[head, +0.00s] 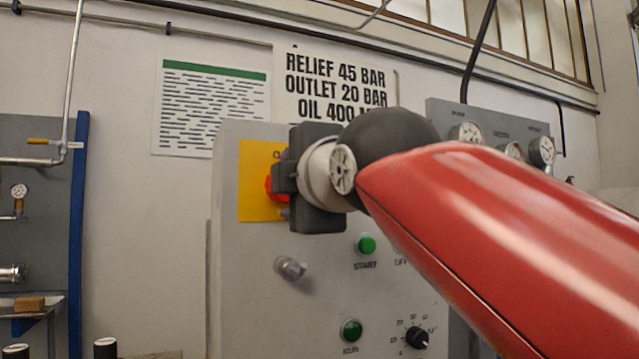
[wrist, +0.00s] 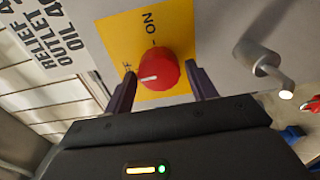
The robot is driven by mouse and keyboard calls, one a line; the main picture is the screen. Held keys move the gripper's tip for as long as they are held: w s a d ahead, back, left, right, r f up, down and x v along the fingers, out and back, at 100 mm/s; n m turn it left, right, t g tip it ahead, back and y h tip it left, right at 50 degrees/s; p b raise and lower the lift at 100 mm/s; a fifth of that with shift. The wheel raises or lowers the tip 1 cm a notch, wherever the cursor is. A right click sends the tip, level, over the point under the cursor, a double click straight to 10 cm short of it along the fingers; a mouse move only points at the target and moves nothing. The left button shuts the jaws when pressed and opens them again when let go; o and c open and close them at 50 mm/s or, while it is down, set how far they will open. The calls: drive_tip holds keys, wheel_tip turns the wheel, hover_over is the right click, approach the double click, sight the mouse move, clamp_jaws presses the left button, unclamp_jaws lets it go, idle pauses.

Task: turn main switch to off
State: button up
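The main switch is a round red knob (wrist: 153,69) on a yellow plate (wrist: 125,40) fixed to the grey cabinet. In the wrist view, the plate reads ON, with a second label partly hidden by a finger. A white mark on the knob points to the left in that view, toward the partly hidden label. My gripper (wrist: 161,88) is open, with one dark finger on each side of the knob; I cannot tell whether they touch it.
A metal lever or knob (wrist: 262,62) sticks out of the cabinet close to the right finger. Below the switch are a green START button (head: 366,245), another green button (head: 350,331) and a black dial (head: 417,337). Gauges (head: 541,150) stand at the right.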

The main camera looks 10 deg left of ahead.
drive_tip(key=shift+o, duration=0.9)
drive_tip(key=b+v, duration=0.1)
drive_tip(key=v, duration=0.7)
